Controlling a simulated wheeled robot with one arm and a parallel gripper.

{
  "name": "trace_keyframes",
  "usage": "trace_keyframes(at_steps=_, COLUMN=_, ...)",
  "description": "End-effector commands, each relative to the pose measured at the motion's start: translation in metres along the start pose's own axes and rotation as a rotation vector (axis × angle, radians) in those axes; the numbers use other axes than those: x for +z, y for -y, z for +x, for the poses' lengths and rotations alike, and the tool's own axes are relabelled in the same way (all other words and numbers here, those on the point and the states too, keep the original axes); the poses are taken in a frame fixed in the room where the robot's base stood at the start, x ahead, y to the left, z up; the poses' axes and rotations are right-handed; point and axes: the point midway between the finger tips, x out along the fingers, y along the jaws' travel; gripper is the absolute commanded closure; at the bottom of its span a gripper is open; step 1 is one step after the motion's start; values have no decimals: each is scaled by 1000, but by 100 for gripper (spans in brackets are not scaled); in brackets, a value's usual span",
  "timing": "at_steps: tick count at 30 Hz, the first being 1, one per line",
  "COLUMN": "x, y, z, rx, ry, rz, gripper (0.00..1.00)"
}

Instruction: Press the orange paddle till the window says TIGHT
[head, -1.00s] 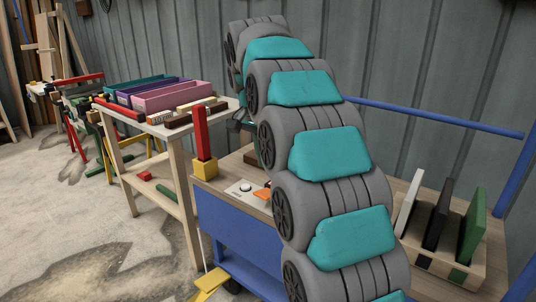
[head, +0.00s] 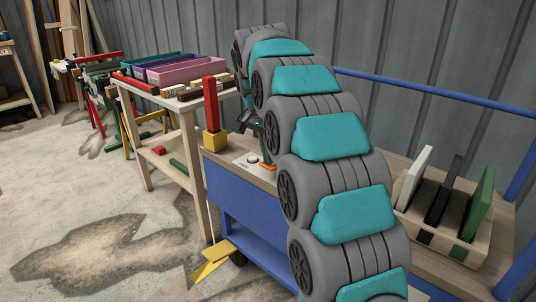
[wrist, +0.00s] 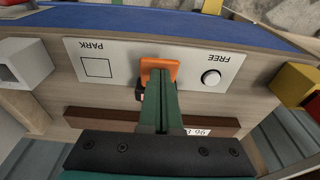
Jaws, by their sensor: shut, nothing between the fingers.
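The orange paddle (wrist: 160,66) stands on a pale panel (wrist: 115,58) in the wrist view, between a square marked PARK and a white round knob (wrist: 211,77) marked FREE. My gripper (wrist: 160,82) is shut and empty, its green fingers reaching to the paddle and overlapping its lower part. I cannot tell whether they touch. In the head view the paddle (head: 266,166) shows only partly beside my arm, with my dark green gripper (head: 270,138) just above it. No window reading TIGHT is legible; a small dark and red piece beside the paddle is partly hidden by the fingers.
A yellow block with a red post (head: 212,118) stands left of the panel on the blue cart (head: 245,205). A wooden rack (head: 462,240) holds upright boards at right. A brown strip (wrist: 90,117) and a partly covered white label (wrist: 197,132) lie nearer the wrist camera.

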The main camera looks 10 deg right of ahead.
Motion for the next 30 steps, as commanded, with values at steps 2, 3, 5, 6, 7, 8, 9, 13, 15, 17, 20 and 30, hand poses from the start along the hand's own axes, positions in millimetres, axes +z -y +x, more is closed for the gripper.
trace_keyframes(at_steps=2, x=2, y=0, z=4, rx=0, ry=-24, rz=0, gripper=100)
trace_keyframes(at_steps=3, x=3, y=-1, z=6, rx=0, ry=-44, rz=-1, gripper=100)
trace_keyframes(at_steps=5, x=6, y=-1, z=9, rx=2, ry=-83, rz=-2, gripper=100)
trace_keyframes(at_steps=6, x=8, y=-1, z=11, rx=2, ry=-111, rz=-1, gripper=100)
trace_keyframes(at_steps=7, x=9, y=-1, z=12, rx=2, ry=-135, rz=-2, gripper=100)
trace_keyframes(at_steps=8, x=10, y=-1, z=13, rx=2, ry=-157, rz=-2, gripper=100)
trace_keyframes(at_steps=9, x=12, y=-1, z=15, rx=2, ry=-186, rz=-1, gripper=100)
trace_keyframes(at_steps=13, x=16, y=-1, z=19, rx=3, ry=-280, rz=-2, gripper=100)
trace_keyframes(at_steps=15, x=18, y=0, z=22, rx=1, ry=-330, rz=-1, gripper=100)
trace_keyframes(at_steps=17, x=20, y=-1, z=24, rx=2, ry=-367, rz=-1, gripper=100)
trace_keyframes(at_steps=20, x=19, y=0, z=18, rx=1, ry=-368, rz=-1, gripper=100)
trace_keyframes(at_steps=30, x=18, y=0, z=12, rx=-1, ry=-366, rz=-1, gripper=100)
